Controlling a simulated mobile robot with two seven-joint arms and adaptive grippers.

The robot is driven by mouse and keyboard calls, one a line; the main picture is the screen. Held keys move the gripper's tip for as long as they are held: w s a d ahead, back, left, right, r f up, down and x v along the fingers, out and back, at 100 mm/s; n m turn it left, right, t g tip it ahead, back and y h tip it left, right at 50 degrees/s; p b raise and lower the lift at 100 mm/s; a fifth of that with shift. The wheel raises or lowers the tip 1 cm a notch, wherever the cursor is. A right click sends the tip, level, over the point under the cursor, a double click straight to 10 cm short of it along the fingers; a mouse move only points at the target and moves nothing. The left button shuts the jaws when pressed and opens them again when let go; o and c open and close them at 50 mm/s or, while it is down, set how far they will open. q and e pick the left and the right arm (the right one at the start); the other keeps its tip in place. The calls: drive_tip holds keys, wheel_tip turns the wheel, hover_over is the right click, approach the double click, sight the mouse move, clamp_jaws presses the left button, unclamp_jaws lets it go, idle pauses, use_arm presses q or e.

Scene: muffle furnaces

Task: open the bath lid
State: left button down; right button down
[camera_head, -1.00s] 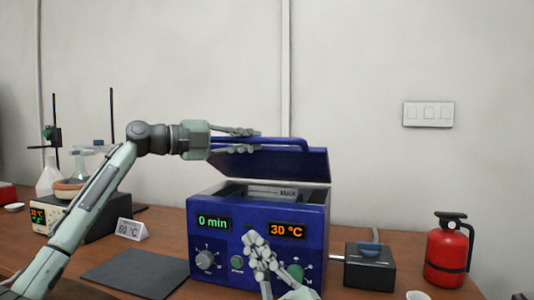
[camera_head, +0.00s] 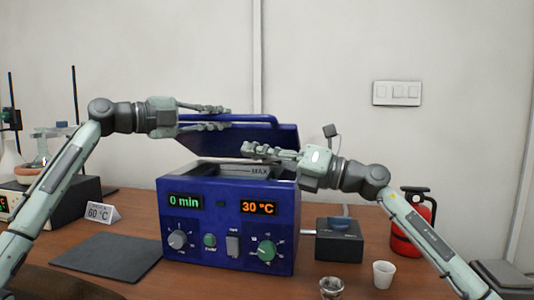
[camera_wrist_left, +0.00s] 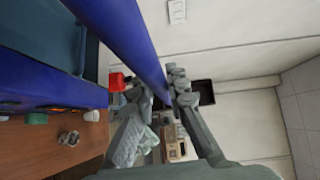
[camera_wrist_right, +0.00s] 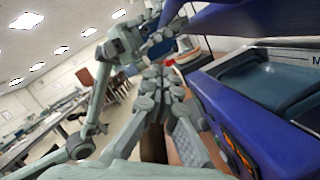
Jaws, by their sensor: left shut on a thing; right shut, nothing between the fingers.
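The blue bath (camera_head: 231,255) stands on the table with its displays reading 0 min and 30 °C. Its blue lid (camera_head: 225,143) is raised and tilted above the open basin (camera_head: 206,171). My left gripper (camera_head: 229,119) is shut on the lid's blue handle (camera_head: 268,119); the handle also runs between the fingers in the left wrist view (camera_wrist_left: 150,55). My right gripper (camera_head: 246,151) is shut and empty, over the basin's right part and just below the lid in the head view. It shows left of the bath opening in the right wrist view (camera_wrist_right: 155,75).
A dark box (camera_head: 338,247) and red fire extinguisher (camera_head: 405,240) stand right of the bath. A white cup (camera_head: 383,274) and a small glass dish (camera_head: 332,287) are at the front right.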

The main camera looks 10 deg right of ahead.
sight(238, 119)
use_arm(q)
drive_tip(key=shift+r, duration=0.15)
use_arm(e)
drive_tip(key=w+a+r, duration=0.3)
drive_tip(key=w+r, duration=0.1)
drive_tip(key=shift+w+a, duration=0.3)
drive_tip(key=shift+w+d+r+m, duration=0.1)
drive_tip(key=shift+w+r+m, duration=0.2)
drive_tip(key=shift+r, duration=0.35)
use_arm(q)
drive_tip(key=shift+d+f, duration=0.2)
use_arm(e)
drive_tip(key=shift+w+d+r, duration=0.2)
drive_tip(key=shift+d+r, duration=0.1)
drive_tip(key=shift+r, duration=0.1)
use_arm(q)
drive_tip(key=c, duration=1.9)
unclamp_jaws()
drive_tip(key=shift+s, duration=0.1)
drive_tip(key=o, duration=0.4)
drive_tip(key=shift+a, duration=0.25)
use_arm(e)
drive_tip(key=shift+s+a+r, duration=0.1)
drive_tip(key=shift+a, duration=0.1)
